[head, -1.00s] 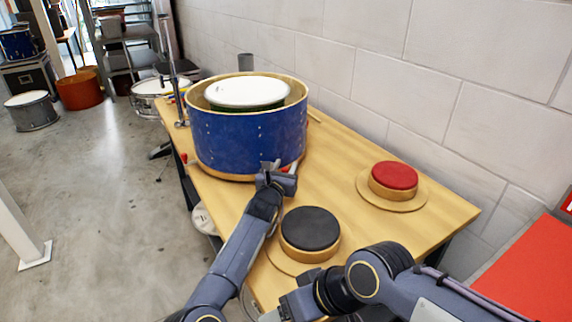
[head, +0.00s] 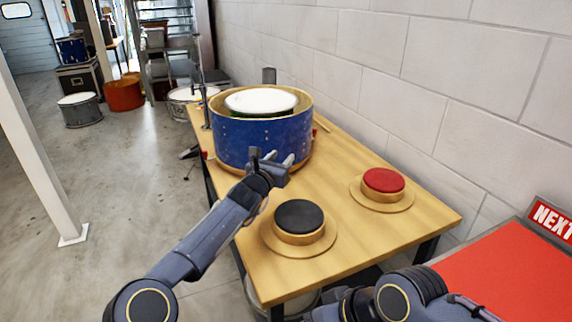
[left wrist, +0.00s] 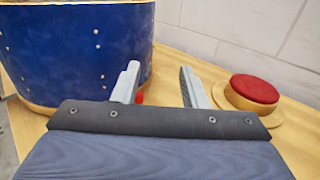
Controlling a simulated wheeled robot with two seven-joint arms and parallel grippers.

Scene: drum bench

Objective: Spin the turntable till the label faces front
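A blue drum shell (head: 235,138) with a pale wooden rim stands on the bench, with a white-topped round piece (head: 262,101) inside. A wooden disc edge, seemingly the turntable (head: 305,168), shows under it. No label shows on the visible side. My left gripper (head: 272,158) is at the drum's near side; its two fingers are apart in the left wrist view (left wrist: 160,85). A small red piece (left wrist: 140,97) shows beside the left finger there, low by the drum (left wrist: 75,45). I cannot tell whether anything touches. My right arm is at the bottom edge; its fingers cannot be made out.
A black-topped round pad (head: 299,216) and a red-topped one (head: 383,180) stand on wooden discs on the bench (head: 345,235). A block wall runs along the right. A red surface (head: 500,280) with a "NEXT" sign (head: 551,218) is at lower right.

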